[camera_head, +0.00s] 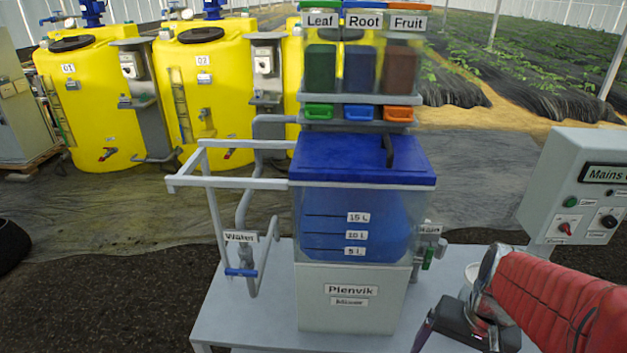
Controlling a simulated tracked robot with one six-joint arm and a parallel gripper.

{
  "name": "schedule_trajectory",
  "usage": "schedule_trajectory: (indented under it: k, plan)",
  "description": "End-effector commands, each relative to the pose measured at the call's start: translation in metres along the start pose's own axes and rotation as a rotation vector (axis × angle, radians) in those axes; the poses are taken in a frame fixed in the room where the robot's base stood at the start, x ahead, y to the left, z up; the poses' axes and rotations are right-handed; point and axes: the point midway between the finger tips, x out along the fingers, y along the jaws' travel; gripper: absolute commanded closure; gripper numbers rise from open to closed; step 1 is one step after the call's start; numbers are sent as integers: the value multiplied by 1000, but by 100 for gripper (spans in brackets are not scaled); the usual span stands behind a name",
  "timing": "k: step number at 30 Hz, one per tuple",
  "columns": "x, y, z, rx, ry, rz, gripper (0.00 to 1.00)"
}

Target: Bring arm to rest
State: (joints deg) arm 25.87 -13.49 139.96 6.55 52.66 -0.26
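My arm, in a red sleeve (560,296), reaches in from the right edge at the lower right. My gripper (437,338) is at its end, low in the picture in front of the right part of the grey table. A dark finger points down and left, and the fingertips are cut off or hard to make out. I cannot tell whether it is open or shut, and I see nothing held.
The Plenvik mixer tank (330,220) with a blue lid stands left of my gripper, its outlet valve (428,256) close by. The Mains control box (575,185) is right, above my arm. Leaf, Root and Fruit hoppers (362,65) hang above the tank. Water pipe (240,272) is left.

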Motion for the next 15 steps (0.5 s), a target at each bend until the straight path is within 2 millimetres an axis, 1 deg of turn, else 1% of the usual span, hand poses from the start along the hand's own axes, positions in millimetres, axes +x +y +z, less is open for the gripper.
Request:
schedule_trajectory:
  k: [1, 8, 15]
  plan:
    - [-8, -5, 1, -36, 32, 9, 13]
    - [-39, -26, 7, -187, 159, 42, 13]
    - [-73, -53, 20, -327, 287, 39, 13]
